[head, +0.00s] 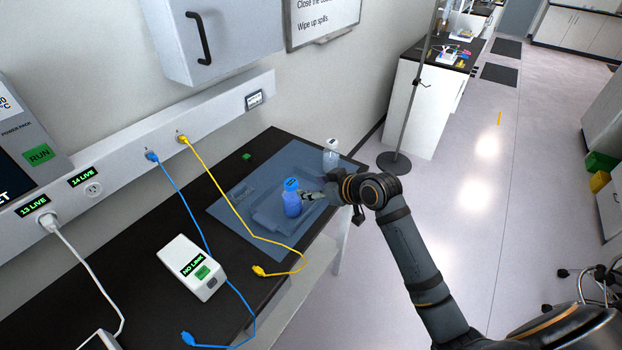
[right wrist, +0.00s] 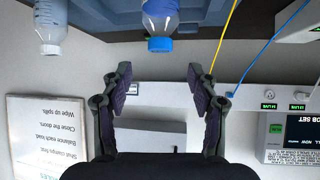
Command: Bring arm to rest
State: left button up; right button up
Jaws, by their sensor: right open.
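My right arm comes in from the lower right in the head view, and its gripper (head: 310,195) is beside a blue-capped bottle (head: 291,203) on the blue mat (head: 231,203). In the right wrist view the gripper (right wrist: 160,90) has its two fingers wide apart with nothing between them. That view is upside down, and the blue-capped bottle (right wrist: 160,18) shows past the fingertips, apart from them. A second, clear bottle (head: 331,155) stands at the mat's far right corner. My left gripper is not in view.
A dark bench (head: 120,255) runs along the wall, with a white device (head: 191,267) and blue and yellow cables (head: 222,191) on it. A thin stand (head: 394,163) rises from the floor beyond the bench.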

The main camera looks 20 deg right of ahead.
jog(key=s+d+f+m+g+h, duration=0.15)
jog(key=s+f, duration=0.25)
jog(key=s, duration=0.5)
jog(key=s+d+f+m+g+h, duration=0.1)
jog(key=s+d+f+g+h, duration=0.2)
jog(key=s, duration=0.6)
jog(key=s+d+f+m+g+h, duration=0.1)
jog(key=s+f+m+g+h, duration=0.1)
jog(key=s+f, duration=0.5)
notch_tip(320, 180, down, 26)
jog(key=s+d+r+g+b, duration=0.1)
jog(key=s+d+b, duration=0.1)
jog(key=d, duration=0.1)
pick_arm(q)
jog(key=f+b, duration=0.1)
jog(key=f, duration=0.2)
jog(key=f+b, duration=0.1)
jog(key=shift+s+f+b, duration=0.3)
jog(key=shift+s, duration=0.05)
pick_arm(e)
jog(key=s+d+f+g, duration=0.1)
jog(key=s+f, duration=1.8)
jog(key=f, duration=0.2)
jog(key=shift+s+y, duration=0.35)
